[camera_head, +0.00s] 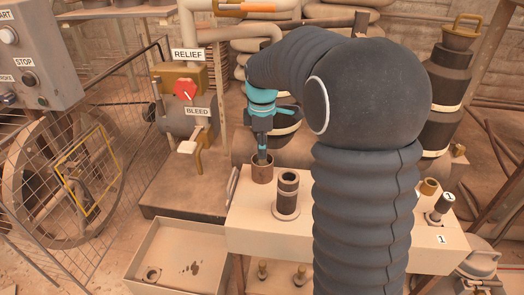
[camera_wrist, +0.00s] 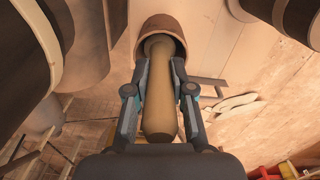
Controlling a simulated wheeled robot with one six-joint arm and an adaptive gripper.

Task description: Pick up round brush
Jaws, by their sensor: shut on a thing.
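The round brush (camera_wrist: 159,105) shows in the wrist view as a tan, rounded handle. Its far end goes into a brown cup (camera_wrist: 155,30), and the bristles are hidden. My gripper (camera_wrist: 160,78) has one finger on each side of the handle and is shut on it. In the head view my gripper (camera_head: 262,148) points down, just over the brown cup (camera_head: 262,172) at the left back corner of the pale bench (camera_head: 268,233). The brush is mostly hidden by my gripper there.
A dark cylinder (camera_head: 287,194) stands on the bench right of the cup. The valve unit (camera_head: 190,110) with a red knob and BLEED label is left of my gripper. An open tray (camera_head: 165,285) lies front left. Dark stacked drums (camera_head: 447,85) stand at right.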

